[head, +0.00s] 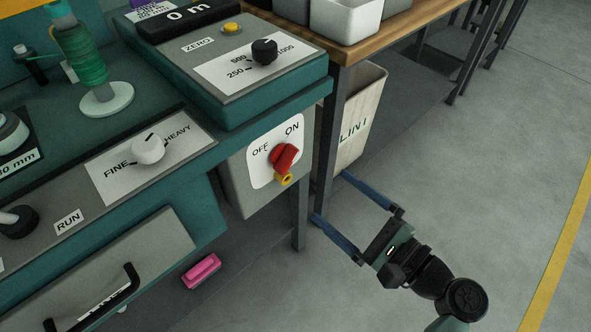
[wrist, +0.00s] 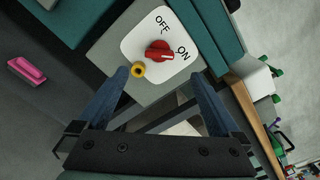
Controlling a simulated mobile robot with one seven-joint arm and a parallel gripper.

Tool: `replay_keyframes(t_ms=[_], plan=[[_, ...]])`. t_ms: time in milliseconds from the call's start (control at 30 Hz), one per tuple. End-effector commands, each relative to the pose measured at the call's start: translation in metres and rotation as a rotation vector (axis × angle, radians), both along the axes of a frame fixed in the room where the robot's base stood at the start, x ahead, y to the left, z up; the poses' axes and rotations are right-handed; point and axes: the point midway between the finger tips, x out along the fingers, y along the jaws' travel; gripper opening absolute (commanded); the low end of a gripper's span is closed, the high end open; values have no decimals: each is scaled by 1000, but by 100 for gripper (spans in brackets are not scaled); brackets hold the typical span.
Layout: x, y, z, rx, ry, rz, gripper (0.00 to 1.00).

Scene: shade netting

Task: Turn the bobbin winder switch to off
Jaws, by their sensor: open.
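The bobbin winder switch is a red rotary knob (head: 285,157) on a white plate marked OFF at left and ON at right. The plate sits on a grey box at the machine's right end. The knob's handle points up and to the right, toward ON. A yellow round part (head: 284,180) sits just below the knob. My gripper (head: 328,198) is open and empty, to the right of and below the knob, apart from it. In the wrist view the knob (wrist: 160,52) lies ahead, beyond and between the two blue fingers.
A dial panel (head: 262,58) stands above the switch box. A table leg (head: 300,215) and a bin marked LINT (head: 357,120) are close behind my gripper. A pink object (head: 201,271) lies lower left. The floor to the right is clear.

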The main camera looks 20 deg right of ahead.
Motion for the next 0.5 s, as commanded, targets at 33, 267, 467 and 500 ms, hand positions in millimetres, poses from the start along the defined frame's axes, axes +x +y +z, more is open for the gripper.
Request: replay_keyframes(t_ms=[33, 267, 467, 500], plan=[[-1, 0, -4, 13, -1, -1, 100], [24, 10, -4, 16, -2, 3, 100], [65, 24, -5, 13, -2, 4, 100], [72, 27, -5, 13, -2, 4, 100]])
